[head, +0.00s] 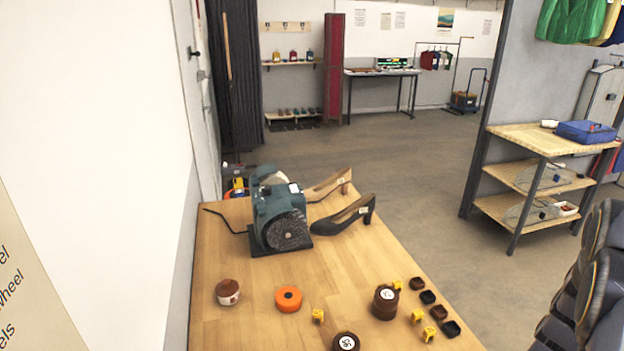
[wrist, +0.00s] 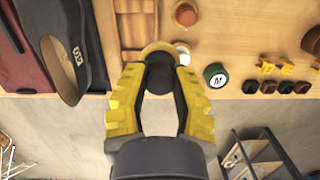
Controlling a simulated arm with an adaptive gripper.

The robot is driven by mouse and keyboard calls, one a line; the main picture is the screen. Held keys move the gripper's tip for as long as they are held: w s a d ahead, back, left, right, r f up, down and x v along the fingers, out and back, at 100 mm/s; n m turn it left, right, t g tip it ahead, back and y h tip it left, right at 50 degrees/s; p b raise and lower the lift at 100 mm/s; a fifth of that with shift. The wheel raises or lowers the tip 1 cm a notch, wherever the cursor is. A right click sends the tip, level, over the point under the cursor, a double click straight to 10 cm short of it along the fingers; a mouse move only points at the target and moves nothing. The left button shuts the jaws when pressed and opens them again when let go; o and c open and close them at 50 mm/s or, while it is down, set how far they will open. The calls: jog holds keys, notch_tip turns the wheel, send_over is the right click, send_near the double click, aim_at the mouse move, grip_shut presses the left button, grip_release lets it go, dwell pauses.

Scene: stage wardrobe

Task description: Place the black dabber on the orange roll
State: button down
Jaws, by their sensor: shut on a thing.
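My gripper (wrist: 159,75) shows in the wrist view, its yellow fingers closed on the black dabber (wrist: 158,77). Only the dabber's dark rounded end shows between the fingers. The gripper is near the table's edge, with floor below it in the picture. The orange roll (head: 288,299) lies flat on the wooden table in the head view, a short ring with a dark centre. It stands apart from its neighbours, and its top is uncovered. I cannot make it out in the wrist view. Neither the gripper nor the dabber is clearly visible in the head view.
A brown-topped white pot (head: 228,291) stands left of the roll. A green machine (head: 280,217) and dark shoe (head: 343,223) stand behind. Small dark cups (head: 428,297) line the right edge.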

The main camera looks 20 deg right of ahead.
jog(key=w+a+r+n, duration=0.4)
jog(key=w+a+n, duration=0.1)
jog(key=w, duration=0.4)
jog(key=w+a+r+n, duration=0.3)
jog(key=w+a+n, duration=0.25)
jog(key=w, duration=0.35)
jog(key=w+a+r+n+g+h, duration=0.1)
jog(key=w+a+r+n, duration=0.25)
jog(key=a, duration=0.45)
jog(key=w+a+r+n+g, duration=0.1)
jog(key=w+a+r+n, duration=0.15)
jog(key=a+n, duration=0.4)
jog(key=s+d+f+m, duration=0.2)
jog(key=s+d+f, duration=0.45)
jog(key=f, duration=0.25)
jog(key=s+d+f+m, duration=0.2)
jog(key=s+d+f, duration=0.3)
jog(key=s+f, duration=0.4)
jog(key=shift+t, duration=0.3)
jog(key=shift+w+d+f, duration=0.1)
jog(key=shift+w+f, duration=0.1)
jog(key=shift+f, duration=1.2)
jog(key=shift+w+d+f, duration=0.1)
jog(key=shift+w+f, duration=0.05)
jog(key=shift+f, duration=1.3)
jog(key=shift+w+d+f, duration=0.1)
jog(key=shift+w+f, duration=0.1)
jog(key=shift+f, duration=1.2)
jog(key=shift+a, duration=0.1)
